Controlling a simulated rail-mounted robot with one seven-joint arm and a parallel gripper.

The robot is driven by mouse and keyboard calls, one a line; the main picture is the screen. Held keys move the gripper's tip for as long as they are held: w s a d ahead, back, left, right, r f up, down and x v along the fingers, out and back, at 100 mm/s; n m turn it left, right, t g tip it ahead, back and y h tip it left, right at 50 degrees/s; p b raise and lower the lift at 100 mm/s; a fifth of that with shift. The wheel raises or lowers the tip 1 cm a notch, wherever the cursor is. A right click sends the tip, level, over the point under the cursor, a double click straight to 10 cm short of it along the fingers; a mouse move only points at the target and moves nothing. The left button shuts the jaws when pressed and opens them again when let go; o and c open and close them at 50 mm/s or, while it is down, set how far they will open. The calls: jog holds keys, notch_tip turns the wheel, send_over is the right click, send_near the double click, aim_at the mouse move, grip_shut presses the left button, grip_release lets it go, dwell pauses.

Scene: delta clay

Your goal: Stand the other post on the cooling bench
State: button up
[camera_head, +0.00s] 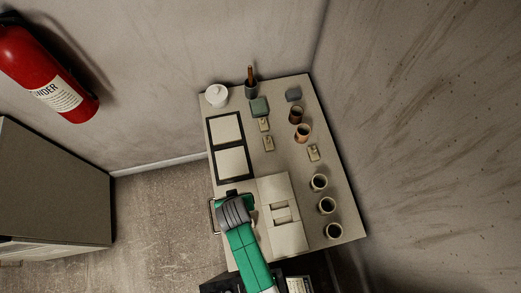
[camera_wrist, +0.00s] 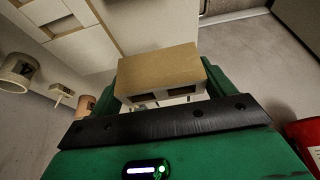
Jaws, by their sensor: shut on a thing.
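My gripper (camera_wrist: 168,85) is shut on a tan block (camera_wrist: 160,68) with a pale end face and two dark openings; I take it to be a post. It sits between the green fingers in the wrist view. In the head view my gripper (camera_head: 240,203) is over the left edge of the table, left of a pale stepped block (camera_head: 292,238) with a recess, and hides what it holds. Two pale panels in dark frames (camera_head: 228,146) lie behind it. I cannot tell which of these is the cooling bench.
Several cups, such as the dark-mouthed cup (camera_head: 327,205), line the table's (camera_head: 337,190) right side. A wall runs close behind the table.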

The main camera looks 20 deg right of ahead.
notch_tip(320, 180, down, 10)
jog(key=shift+b, duration=0.7)
jog(key=shift+f, duration=0.2)
jog(key=o, duration=0.9)
jog(key=shift+r, duration=0.1)
jog(key=shift+o, duration=0.2)
jog(key=shift+r, duration=0.1)
